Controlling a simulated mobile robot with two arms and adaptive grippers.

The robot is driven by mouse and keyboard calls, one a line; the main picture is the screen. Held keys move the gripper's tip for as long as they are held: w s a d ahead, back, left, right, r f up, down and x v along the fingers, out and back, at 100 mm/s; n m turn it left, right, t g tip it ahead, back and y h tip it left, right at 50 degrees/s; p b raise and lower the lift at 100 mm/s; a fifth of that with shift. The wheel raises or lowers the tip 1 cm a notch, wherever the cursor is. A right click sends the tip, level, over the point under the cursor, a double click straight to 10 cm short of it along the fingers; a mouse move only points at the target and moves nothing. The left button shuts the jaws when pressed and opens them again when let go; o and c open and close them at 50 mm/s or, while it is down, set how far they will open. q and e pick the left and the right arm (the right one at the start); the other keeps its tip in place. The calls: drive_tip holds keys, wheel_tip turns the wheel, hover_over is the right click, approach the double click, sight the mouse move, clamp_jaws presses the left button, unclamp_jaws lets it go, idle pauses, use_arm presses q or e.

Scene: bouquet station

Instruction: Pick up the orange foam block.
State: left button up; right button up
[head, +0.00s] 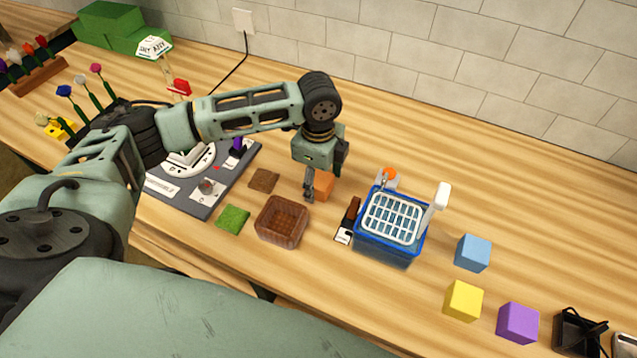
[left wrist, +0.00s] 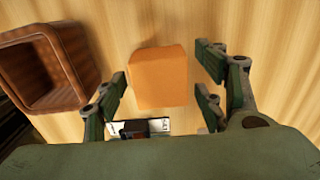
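The orange foam block (head: 324,186) stands on the wooden table, partly hidden behind my left gripper in the head view. My left gripper (head: 309,191) points down at it from above. In the left wrist view the orange foam block (left wrist: 158,77) lies between the spread fingers of the left gripper (left wrist: 165,88), with a gap to the fingers on the right and a smaller gap on the left. The left gripper is open and holds nothing. My right gripper is in neither view.
Blue (head: 473,253), yellow (head: 463,301) and purple (head: 517,323) blocks stand farther right.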

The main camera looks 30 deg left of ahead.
use_arm(q)
drive_tip(key=c, duration=0.4)
drive_tip(key=shift+c, duration=1.1)
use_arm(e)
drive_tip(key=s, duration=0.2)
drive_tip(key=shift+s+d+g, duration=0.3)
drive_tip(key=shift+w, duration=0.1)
